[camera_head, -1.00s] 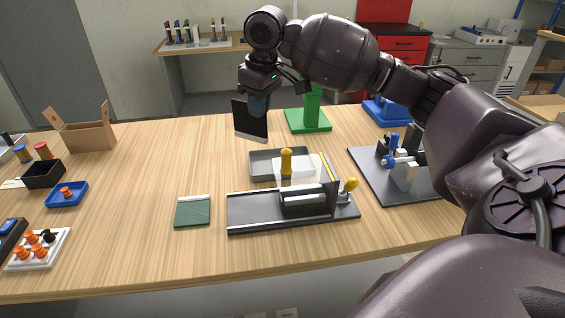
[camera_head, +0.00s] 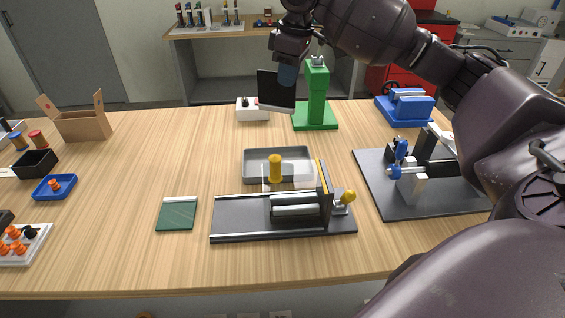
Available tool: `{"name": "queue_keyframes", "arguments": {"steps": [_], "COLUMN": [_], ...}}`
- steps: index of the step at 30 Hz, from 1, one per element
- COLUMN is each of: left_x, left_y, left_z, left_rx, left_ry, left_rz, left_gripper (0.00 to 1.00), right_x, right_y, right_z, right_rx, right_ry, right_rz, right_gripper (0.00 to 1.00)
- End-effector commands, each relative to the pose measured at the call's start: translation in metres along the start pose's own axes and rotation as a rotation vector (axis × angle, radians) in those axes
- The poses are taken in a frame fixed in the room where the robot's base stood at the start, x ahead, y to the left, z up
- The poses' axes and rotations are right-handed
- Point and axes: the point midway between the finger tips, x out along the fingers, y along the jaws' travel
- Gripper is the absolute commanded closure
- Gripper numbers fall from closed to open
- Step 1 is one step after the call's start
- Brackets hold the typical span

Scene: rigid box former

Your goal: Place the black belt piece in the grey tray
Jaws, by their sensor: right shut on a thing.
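The black belt piece (camera_head: 275,92) is a dark, flat, roughly square sheet with a pale lower edge. My right gripper (camera_head: 288,73) is shut on its upper right part and holds it in the air, hanging above the back of the table. The grey tray (camera_head: 252,155) is a shallow rectangular tray on the table, lower in the picture than the belt piece. The box former (camera_head: 240,218), with a yellow-knobbed handle and a clear plate, stands in front of the tray and hides part of it. My left gripper is not in view.
A green press (camera_head: 317,95) and a white switch box (camera_head: 250,109) stand behind the tray. A dark fixture plate (camera_head: 430,198) is at the right. A green pad (camera_head: 177,213) lies at the left of the former. The table between the cardboard box (camera_head: 82,127) and the tray is clear.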

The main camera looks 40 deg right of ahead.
Motion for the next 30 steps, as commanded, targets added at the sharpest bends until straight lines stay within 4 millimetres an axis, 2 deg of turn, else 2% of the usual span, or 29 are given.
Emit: {"name": "queue_keyframes", "arguments": {"steps": [5, 15, 21, 30], "left_x": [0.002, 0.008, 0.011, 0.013], "left_y": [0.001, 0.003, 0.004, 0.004], "left_z": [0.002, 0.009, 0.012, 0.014], "left_rx": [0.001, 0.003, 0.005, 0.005], "left_ry": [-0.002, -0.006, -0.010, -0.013], "left_rz": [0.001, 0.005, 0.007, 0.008], "left_gripper": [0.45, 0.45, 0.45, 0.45], "right_x": [0.019, 0.093, 0.129, 0.147], "right_y": [0.000, 0.000, 0.000, 0.000], "right_z": [0.003, 0.015, 0.020, 0.022], "right_rx": [-0.002, -0.002, -0.002, -0.002], "right_ry": [-0.003, -0.005, -0.004, -0.001], "right_rz": [-0.003, -0.004, -0.003, -0.001], "right_gripper": [1.00, 1.00, 1.00, 1.00]}}
